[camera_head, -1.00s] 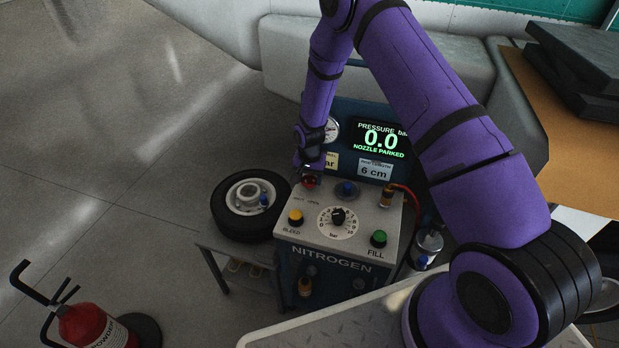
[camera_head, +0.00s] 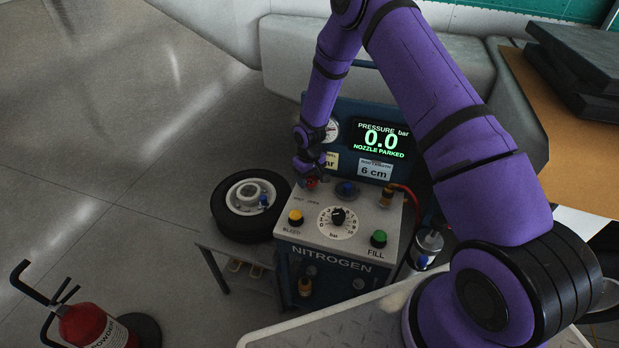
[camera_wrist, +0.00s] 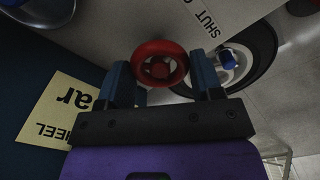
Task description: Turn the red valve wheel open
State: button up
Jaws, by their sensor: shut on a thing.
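The red valve wheel (camera_head: 311,183) sits at the back left corner of the nitrogen cart's top panel (camera_head: 290,228). In the wrist view the red wheel (camera_wrist: 160,64) shows as a round ring with a hub, between the two blue-grey fingers. My gripper (camera_head: 309,177) reaches down onto it from above; in the wrist view my gripper (camera_wrist: 163,80) is shut on the wheel's rim from both sides. A "SHUT" label (camera_wrist: 208,20) lies beside the wheel in the wrist view; the rest of that label is cut off.
The display (camera_head: 379,140) behind the panel reads 0.0 bar, "NOZZLE PARKED". A blue knob (camera_head: 347,188), yellow button (camera_head: 295,217), dial (camera_head: 338,216) and green button (camera_head: 379,238) share the panel. A tyred wheel (camera_head: 229,222) lies left of the cart.

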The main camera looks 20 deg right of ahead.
aim_at(309, 179)
jog(key=n, duration=0.7)
jog(key=shift+s, duration=0.1)
dwell(0.5)
jog(key=o, duration=0.9)
notch_tip(309, 179, up, 11)
jog(key=shift+f, duration=0.1)
jog(key=shift+a, duration=0.1)
dwell(0.4)
